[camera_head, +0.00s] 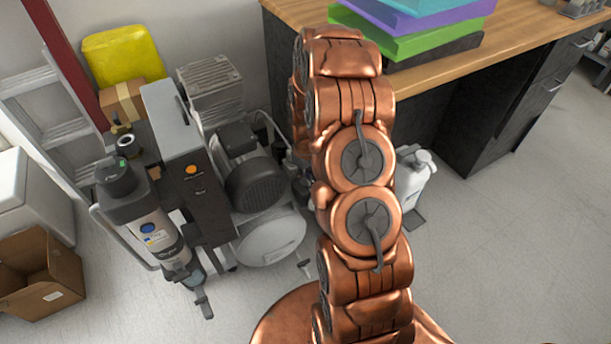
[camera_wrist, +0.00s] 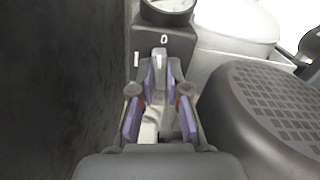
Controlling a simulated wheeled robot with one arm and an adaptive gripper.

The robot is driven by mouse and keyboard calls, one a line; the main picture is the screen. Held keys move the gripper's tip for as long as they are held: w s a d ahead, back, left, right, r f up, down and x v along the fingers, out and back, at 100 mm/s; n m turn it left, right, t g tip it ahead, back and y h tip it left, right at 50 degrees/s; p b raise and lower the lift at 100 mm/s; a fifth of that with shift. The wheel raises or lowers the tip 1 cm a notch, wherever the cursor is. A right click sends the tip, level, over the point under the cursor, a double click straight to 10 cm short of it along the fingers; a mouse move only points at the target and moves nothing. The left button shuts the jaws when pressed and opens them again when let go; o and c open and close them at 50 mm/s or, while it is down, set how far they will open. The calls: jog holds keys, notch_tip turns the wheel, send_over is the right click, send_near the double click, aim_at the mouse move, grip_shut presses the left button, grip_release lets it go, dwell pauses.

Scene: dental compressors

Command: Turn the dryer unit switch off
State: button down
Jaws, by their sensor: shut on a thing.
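In the wrist view, a dark switch box (camera_wrist: 178,42) with a small grey switch knob (camera_wrist: 160,55) sits ahead of my gripper (camera_wrist: 160,72). The box has a "0" mark above the knob and an "I" mark to its left. A pale line on the knob points up toward the "0". My gripper's purple-padded fingers are closed on the knob, one on each side. In the head view, the compressor equipment (camera_head: 268,237) stands on the floor left of my arm. My gripper and the switch cannot be made out there.
In the wrist view, a round gauge (camera_wrist: 168,8) sits above the switch box. A black ribbed cover (camera_wrist: 265,115) is close on the right and a dark panel (camera_wrist: 55,90) on the left. In the head view, a wooden-topped bench (camera_head: 440,72) stands right; the front-right floor is clear.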

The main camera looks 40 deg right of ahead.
jog(key=shift+m, duration=1.1)
jog(key=c, duration=1.2)
grip_release()
jog(key=shift+o, duration=0.2)
jog(key=shift+r, duration=0.1)
notch_tip(320, 180, up, 12)
